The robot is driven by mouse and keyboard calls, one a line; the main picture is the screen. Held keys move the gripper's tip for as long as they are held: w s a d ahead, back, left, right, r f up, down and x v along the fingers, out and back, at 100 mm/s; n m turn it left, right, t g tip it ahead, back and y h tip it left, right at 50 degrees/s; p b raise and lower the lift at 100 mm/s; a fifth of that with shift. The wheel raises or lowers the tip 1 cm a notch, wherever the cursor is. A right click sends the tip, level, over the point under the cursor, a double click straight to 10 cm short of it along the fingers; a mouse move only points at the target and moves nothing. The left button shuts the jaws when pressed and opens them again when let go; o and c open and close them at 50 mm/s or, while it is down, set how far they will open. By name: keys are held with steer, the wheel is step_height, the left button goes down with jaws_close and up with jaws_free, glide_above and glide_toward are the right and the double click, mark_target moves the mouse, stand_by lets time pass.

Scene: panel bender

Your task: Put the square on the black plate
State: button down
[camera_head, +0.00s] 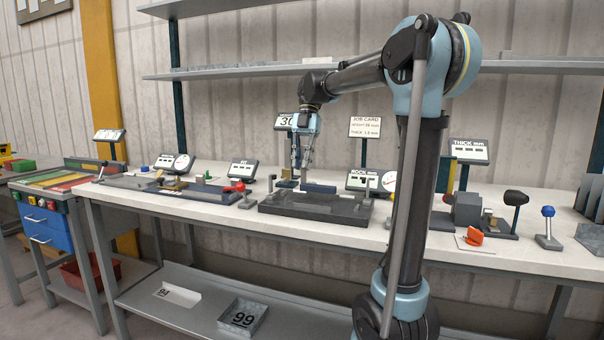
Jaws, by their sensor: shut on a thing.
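My gripper (298,165) points down over the middle of the bench, its jaws shut on a small, thin grey piece that appears to be the square (303,178). The fingers partly hide this piece, so its full outline is unclear. The black plate (290,209) is a dark, low slab on the bench below and in front of my gripper. A dark blue-grey bar (319,188) shows at the plate's back edge, just right of the fingertips. I cannot tell whether the held piece touches the plate.
Display boxes (370,181) and a job card sign (364,127) stand behind the plate. A fixture with a red knob (239,186) is to the left. An orange piece (475,236) and a blue-knobbed lever (548,212) are to the right. A shelf (230,71) runs above.

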step_height(320, 180, down, 3)
steer(key=shift+f, duration=0.1)
steer(key=c, duration=1.6)
jaws_free()
steer(key=shift+o, duration=0.2)
steer(key=v, duration=1.2)
steer(key=shift+s, duration=0.15)
